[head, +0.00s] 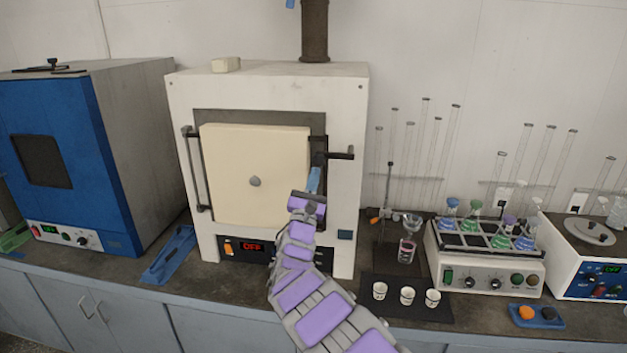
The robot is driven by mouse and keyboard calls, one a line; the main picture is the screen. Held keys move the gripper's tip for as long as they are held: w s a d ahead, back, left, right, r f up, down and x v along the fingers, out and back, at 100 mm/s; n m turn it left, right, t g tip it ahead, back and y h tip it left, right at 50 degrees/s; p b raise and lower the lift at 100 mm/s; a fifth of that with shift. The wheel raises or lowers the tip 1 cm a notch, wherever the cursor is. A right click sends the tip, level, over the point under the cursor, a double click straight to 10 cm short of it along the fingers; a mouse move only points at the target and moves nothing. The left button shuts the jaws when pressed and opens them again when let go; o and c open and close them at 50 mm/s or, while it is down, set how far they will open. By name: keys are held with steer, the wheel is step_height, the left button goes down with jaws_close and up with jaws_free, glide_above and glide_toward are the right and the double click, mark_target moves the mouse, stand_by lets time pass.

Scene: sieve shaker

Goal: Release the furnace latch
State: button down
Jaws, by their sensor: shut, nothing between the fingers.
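The white furnace (265,88) stands on the counter left of centre. Its cream door (255,160) looks shut, with a round grey knob or peephole in the middle. A dark latch (341,155) with a bar sticking out to the right sits at the door's right edge. My gripper (315,172) is in front of the door's right edge, just left of and below the latch bar. Its narrow blue fingers are shut and empty. I cannot tell whether they touch the latch. My arm hides part of the furnace's lower front.
A blue oven (60,155) stands at the left, with a blue tray (170,255) between it and the furnace. To the right are glassware on a stand, several small cups (407,296) on a dark mat, and a shaker (485,262) with flasks. The wall is close behind.

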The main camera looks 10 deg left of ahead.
steer(key=shift+a+r+m+h, duration=0.1)
steer(key=shift+r+m+h, duration=0.25)
steer(key=shift+m+h, duration=0.35)
steer(key=r+m+g+h, duration=0.1)
steer(key=m, duration=0.1)
steer(key=r+m+g+h+p, duration=0.1)
steer(key=m, duration=0.1)
steer(key=r+m+h+p, duration=0.1)
steer(key=m+h, duration=0.1)
steer(key=m, duration=0.1)
steer(key=shift+a+r+g, duration=0.25)
steer(key=shift+a+g, duration=0.15)
step_height(320, 180, up, 7)
steer(key=m+g+h+p, duration=0.2)
steer(key=m+g+p, duration=0.4)
steer(key=m, duration=0.5)
glide_above(314, 157)
steer(key=s+d, duration=0.2)
steer(key=g, duration=0.1)
steer(key=d+r+m+g, duration=0.1)
steer(key=d+m+y, duration=0.1)
steer(key=d, duration=0.1)
steer(key=d+r+m+g, duration=0.1)
steer(key=m, duration=0.1)
steer(key=shift+w+d+r+g+y, duration=0.1)
steer(key=shift+d+r+g+y, duration=0.2)
steer(key=shift+d, duration=0.1)
steer(key=shift+d, duration=0.1)
steer(key=shift+r, duration=0.15)
